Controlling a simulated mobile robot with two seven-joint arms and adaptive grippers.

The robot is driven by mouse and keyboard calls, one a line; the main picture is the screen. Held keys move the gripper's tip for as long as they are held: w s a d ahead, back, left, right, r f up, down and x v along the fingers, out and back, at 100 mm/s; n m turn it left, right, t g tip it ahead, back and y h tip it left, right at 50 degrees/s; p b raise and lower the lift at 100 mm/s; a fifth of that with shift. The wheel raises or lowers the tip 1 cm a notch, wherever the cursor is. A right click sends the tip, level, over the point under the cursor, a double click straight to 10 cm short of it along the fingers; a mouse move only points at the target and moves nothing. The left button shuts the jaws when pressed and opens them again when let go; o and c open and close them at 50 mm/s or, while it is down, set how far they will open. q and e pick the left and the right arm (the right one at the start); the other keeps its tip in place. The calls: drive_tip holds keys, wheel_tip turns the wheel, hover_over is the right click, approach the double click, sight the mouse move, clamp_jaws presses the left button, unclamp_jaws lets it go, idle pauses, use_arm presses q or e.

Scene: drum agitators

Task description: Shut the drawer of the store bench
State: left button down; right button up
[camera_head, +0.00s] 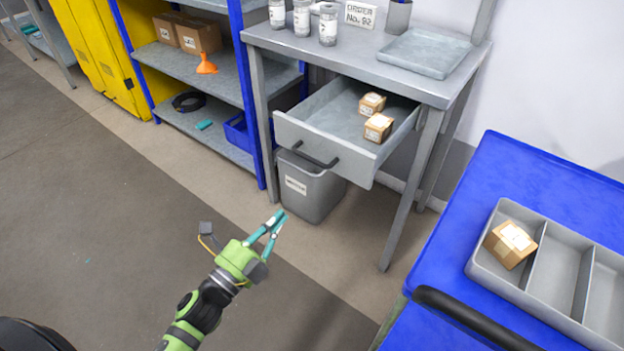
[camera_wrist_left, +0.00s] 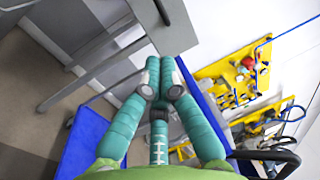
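The grey drawer (camera_head: 330,152) of the store bench (camera_head: 370,60) stands pulled out toward me in the head view. It has a dark bar handle (camera_head: 316,160) on its front and two small cardboard boxes (camera_head: 375,115) inside. My left gripper (camera_head: 282,216) has teal fingers that meet at the tips, with nothing between them. In the head view it shows below and left of the handle, apart from the drawer. In the left wrist view, the closed fingertips (camera_wrist_left: 162,62) show near grey bench parts at the top left. My right gripper is not in view.
A grey bin (camera_head: 310,190) stands under the drawer. A blue cart (camera_head: 440,255) with a black handle bar (camera_head: 470,317) and a divided grey tray (camera_head: 550,278) stands at the right. Blue-framed shelves (camera_head: 215,70) stand left of the bench. The floor in front is clear.

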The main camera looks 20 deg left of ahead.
use_arm(q)
drive_tip(key=p+x, duration=0.1)
drive_tip(key=x, duration=1.1)
drive_tip(key=shift+w, duration=0.3)
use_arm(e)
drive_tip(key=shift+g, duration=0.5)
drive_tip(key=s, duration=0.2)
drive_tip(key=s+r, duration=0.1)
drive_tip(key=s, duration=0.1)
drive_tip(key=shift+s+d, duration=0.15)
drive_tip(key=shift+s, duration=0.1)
use_arm(q)
drive_tip(key=shift+d, duration=0.1)
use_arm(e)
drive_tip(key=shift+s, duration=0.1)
use_arm(q)
drive_tip(key=shift+w, duration=0.1)
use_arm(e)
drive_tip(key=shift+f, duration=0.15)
